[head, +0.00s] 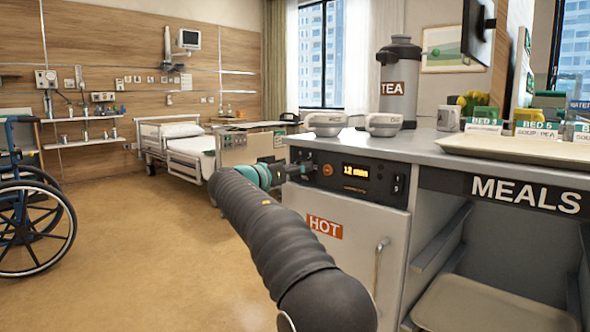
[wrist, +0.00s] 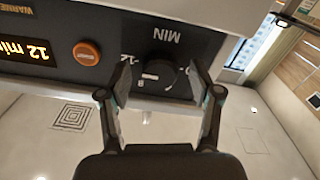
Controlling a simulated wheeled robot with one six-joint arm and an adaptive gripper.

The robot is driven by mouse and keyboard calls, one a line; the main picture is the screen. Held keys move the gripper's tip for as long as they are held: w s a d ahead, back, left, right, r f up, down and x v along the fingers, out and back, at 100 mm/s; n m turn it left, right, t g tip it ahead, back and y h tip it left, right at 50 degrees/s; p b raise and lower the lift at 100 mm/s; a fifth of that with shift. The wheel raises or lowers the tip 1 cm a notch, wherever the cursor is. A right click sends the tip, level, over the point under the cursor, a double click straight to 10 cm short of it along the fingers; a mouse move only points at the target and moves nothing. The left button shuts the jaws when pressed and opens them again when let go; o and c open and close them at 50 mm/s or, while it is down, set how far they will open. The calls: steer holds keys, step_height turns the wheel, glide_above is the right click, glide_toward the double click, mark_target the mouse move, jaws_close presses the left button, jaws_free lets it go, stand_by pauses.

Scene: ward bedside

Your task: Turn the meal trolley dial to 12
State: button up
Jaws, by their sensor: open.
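The meal trolley (head: 345,215) stands at the right in the head view, with a dark control panel on its front. Its display (head: 356,171) reads 12 min. In the wrist view, which is upside down, the round black dial (wrist: 158,73) sits by the MIN label, and the display (wrist: 28,45) also reads 12 min. My gripper (wrist: 160,80) is open, with one finger on each side of the dial and a visible gap on both sides. In the head view my gripper (head: 292,171) is at the panel's left end and mostly hides the dial.
An orange button (wrist: 86,53) lies beside the dial on the panel. The HOT door (head: 345,250) with its handle is below. Two grey lidded dishes (head: 325,124), a TEA urn (head: 400,85) and a tray (head: 520,150) stand on top.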

steer(key=v, duration=1.2)
steer(key=shift+w, duration=0.1)
